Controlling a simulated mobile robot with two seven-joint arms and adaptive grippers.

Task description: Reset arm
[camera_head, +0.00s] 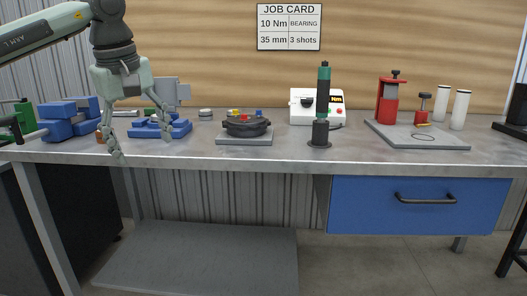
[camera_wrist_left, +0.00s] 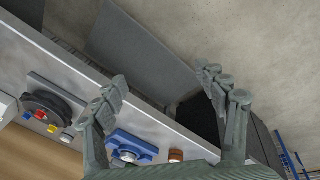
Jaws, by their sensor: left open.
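My left gripper (camera_head: 142,143) hangs from the left arm at the left of the head view, fingers pointing down and spread apart, with nothing between them. It is above the front left part of the workbench (camera_head: 200,157), in front of a blue fixture (camera_head: 172,129). In the left wrist view the open fingers (camera_wrist_left: 163,77) reach over the bench's front edge, with floor and a lower shelf beyond. The blue fixture (camera_wrist_left: 130,146) also shows there, below the fingers. My right gripper is not in view.
A blue vise (camera_head: 62,124) stands at the far left. A dark round part on a grey plate (camera_head: 244,138), an upright green-and-black screwdriver (camera_head: 322,105), a white controller (camera_head: 304,97) and a red press (camera_head: 387,104) stand rightward. A blue drawer (camera_head: 365,205) is under the bench.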

